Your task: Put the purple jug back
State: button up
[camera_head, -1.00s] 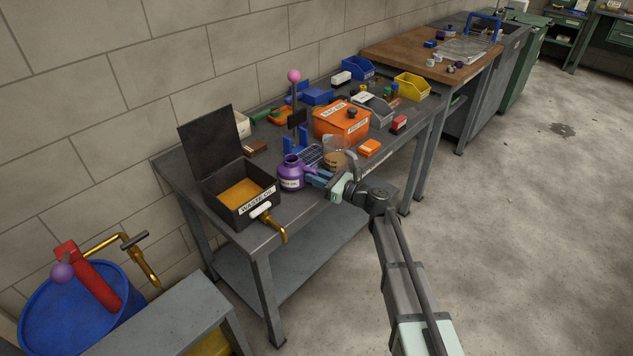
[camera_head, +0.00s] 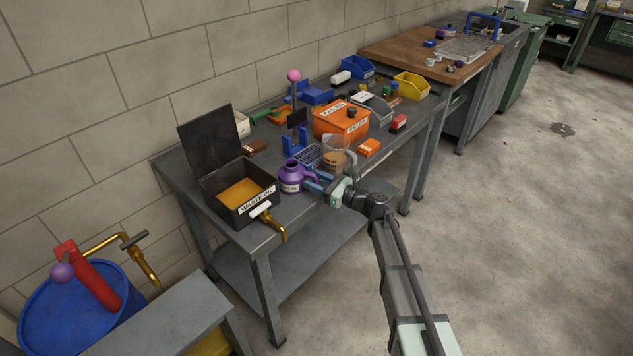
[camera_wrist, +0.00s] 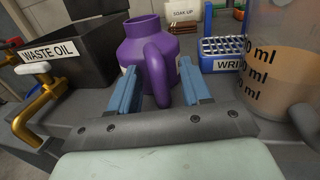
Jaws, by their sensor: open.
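The purple jug (camera_head: 291,176) stands upright on the grey bench, just right of the black waste oil box (camera_head: 232,199). In the wrist view the jug (camera_wrist: 139,48) has its handle (camera_wrist: 158,73) turned towards me. My gripper (camera_head: 315,181) is at the jug's right side in the head view. In the wrist view my gripper's blue fingers (camera_wrist: 156,88) are spread, one on each side of the handle. I cannot tell whether either finger touches it. The jug's lower part is partly hidden by the fingers.
A clear measuring beaker (camera_wrist: 284,80) with tan liquid stands close right of my gripper. A blue rack (camera_wrist: 222,58) is behind it. The waste oil box's brass tap (camera_wrist: 40,100) sticks out at left. An orange box (camera_head: 340,120) stands further back.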

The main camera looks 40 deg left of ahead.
jog(key=shift+d+r, duration=0.15)
jog(key=w+d, duration=0.2)
jog(key=d, duration=0.9)
jog(key=shift+d, duration=0.25)
jog(key=shift+w, duration=0.1)
jog(key=s+d+f+n+h, duration=0.2)
jog(key=s+d+f+h, duration=0.1)
jog(key=d+f, duration=0.8)
jog(key=s+d+f+n+h, duration=0.3)
jog(key=d+f, duration=0.7)
jog(key=s+d+f+n+h, duration=0.2)
jog(key=s+d+f+h, duration=0.15)
jog(key=d+f, duration=0.75)
jog(key=s+d+f+n+g+h, duration=0.1)
jog(key=s+d+f+n+h, duration=0.3)
jog(key=s+d, duration=0.7)
jog(key=s+d+f+n+g+h, duration=0.2)
jog(key=s+d+f+n+h, duration=0.2)
jog(key=s+d, duration=0.7)
jog(key=d+f, duration=0.1)
jog(key=d, duration=0.4)
jog(key=shift+d+f+n+g, duration=0.2)
jog(key=shift+d+n+g, duration=0.1)
jog(key=shift+d+n, duration=0.1)
jog(key=shift+o, duration=0.2)
jog(key=shift+s+a, duration=0.1)
